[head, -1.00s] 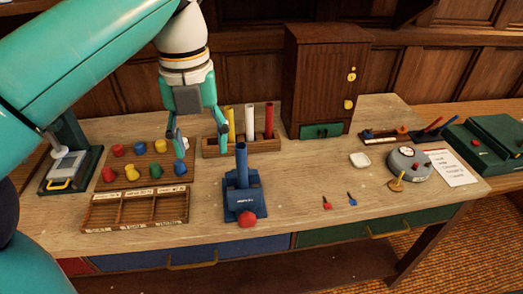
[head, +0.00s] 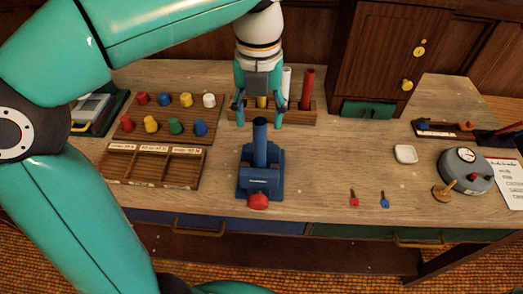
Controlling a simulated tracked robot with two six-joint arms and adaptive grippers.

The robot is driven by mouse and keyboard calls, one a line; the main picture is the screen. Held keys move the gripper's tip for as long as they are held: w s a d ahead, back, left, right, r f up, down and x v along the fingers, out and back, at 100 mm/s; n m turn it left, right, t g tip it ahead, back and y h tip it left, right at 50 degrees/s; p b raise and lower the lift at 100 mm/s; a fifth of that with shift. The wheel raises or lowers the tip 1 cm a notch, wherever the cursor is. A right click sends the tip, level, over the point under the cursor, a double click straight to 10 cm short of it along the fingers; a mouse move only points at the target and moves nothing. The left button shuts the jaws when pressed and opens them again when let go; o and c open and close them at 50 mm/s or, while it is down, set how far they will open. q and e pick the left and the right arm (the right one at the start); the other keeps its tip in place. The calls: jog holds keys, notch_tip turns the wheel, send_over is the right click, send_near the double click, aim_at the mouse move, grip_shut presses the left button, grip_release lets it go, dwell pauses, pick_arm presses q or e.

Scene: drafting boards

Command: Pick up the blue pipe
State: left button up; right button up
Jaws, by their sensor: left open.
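The blue pipe (head: 260,142) stands upright in a blue vise (head: 259,178) with a red knob at its front, near the middle of the table. My left gripper (head: 260,118) is open, pointing down, with its fingers on either side of the pipe's top in the picture. I cannot tell whether it is level with the pipe or behind it. No contact is clear. My right gripper does not show.
Behind stands a wooden rack (head: 302,116) with yellow, white and red pipes. Left are a board of coloured pegs (head: 166,127) and a sectioned tray (head: 152,167). Right are small keys (head: 354,198), a white dish (head: 405,154) and a round grey device (head: 466,170). A cabinet (head: 384,50) stands behind.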

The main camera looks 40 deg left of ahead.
aim_at(260, 138)
pick_arm(q)
jog(key=f, duration=0.7)
jog(key=shift+w+a+f, duration=0.1)
jog(key=shift+w, duration=0.1)
grip_shut()
